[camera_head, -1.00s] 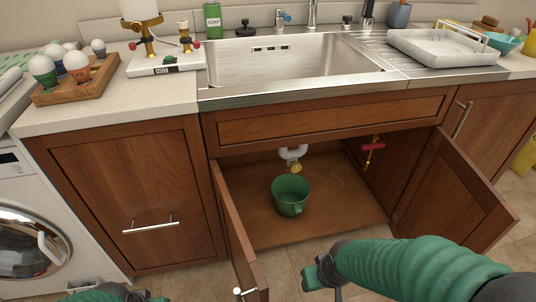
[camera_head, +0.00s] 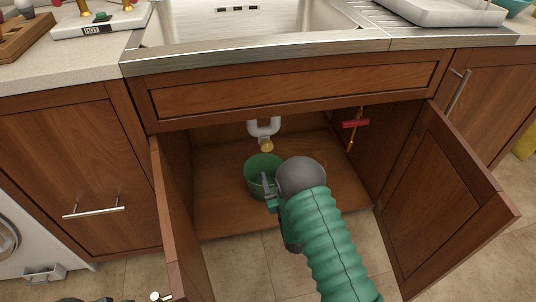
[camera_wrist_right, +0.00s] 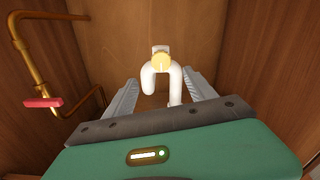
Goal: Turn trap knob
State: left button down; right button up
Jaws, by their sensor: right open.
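The trap knob (camera_head: 266,146) is a small brass-yellow knob at the lower end of the white U-shaped trap pipe (camera_head: 263,127), inside the open cabinet under the sink. My right gripper (camera_head: 269,191) is in the cabinet opening, in front of the green bucket (camera_head: 262,172) and below the knob in the picture. In the right wrist view the open gripper fingers (camera_wrist_right: 160,98) stand apart with the white trap pipe between them in the picture. The knob (camera_wrist_right: 161,62) shows beyond them, and nothing is held. My left gripper is not clearly visible.
The left cabinet door (camera_head: 180,220) and right door (camera_head: 440,200) stand open on both sides of my right arm. A red valve handle (camera_head: 355,124) on a brass pipe is by the right inner wall. The cabinet floor (camera_head: 345,190) is clear at the right.

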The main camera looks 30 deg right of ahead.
jog(key=b+x, duration=0.6)
jog(key=x, duration=0.7)
jog(key=shift+s+a, duration=0.1)
jog(key=shift+a, duration=0.05)
jog(key=c, duration=1.4)
